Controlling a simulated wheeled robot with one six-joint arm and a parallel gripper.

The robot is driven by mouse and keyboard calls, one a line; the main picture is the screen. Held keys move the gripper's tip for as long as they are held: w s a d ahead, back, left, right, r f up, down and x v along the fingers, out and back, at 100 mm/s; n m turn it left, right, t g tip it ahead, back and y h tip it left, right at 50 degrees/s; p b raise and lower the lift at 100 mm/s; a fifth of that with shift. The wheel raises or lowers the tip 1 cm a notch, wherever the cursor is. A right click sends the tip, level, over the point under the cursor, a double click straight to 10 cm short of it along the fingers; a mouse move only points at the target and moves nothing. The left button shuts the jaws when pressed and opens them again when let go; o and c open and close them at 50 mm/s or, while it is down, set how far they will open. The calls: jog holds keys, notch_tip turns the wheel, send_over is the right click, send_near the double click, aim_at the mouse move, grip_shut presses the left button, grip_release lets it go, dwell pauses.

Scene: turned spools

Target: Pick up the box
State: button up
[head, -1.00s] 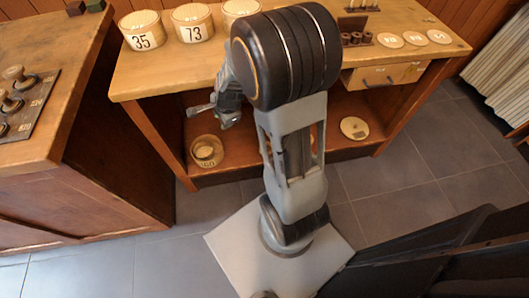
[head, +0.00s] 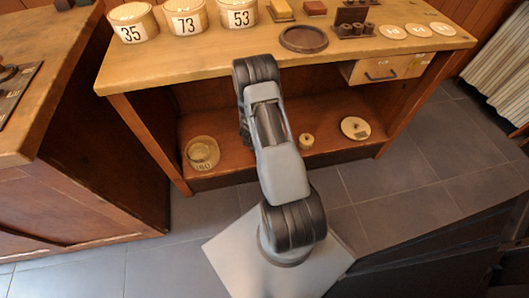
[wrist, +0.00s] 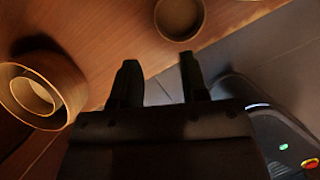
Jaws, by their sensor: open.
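Several round pale boxes with number labels are in the head view. Box 35 (head: 133,22), box 73 (head: 186,18) and box 53 (head: 238,15) stand on the bench top. Another round box (head: 202,153) with a partly readable number stands on the lower shelf at left. My gripper (wrist: 160,78) is open, with nothing between its fingers; in the head view my arm hides it. In the wrist view, a round pale container (wrist: 42,85) with an inner ring is left of the fingers and a round cup-like piece (wrist: 179,17) is above them. I cannot tell which is the box.
The bench top (head: 200,60) overhangs the lower shelf (head: 240,165). A small spool (head: 306,141) and a pale disc (head: 355,129) lie on the shelf. A dark round tray (head: 303,39) is above. A wooden cabinet (head: 70,180) stands close at left.

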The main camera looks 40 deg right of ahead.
jog(key=b+x, duration=0.2)
jog(key=x, duration=0.8)
grip_shut()
dwell(0.4)
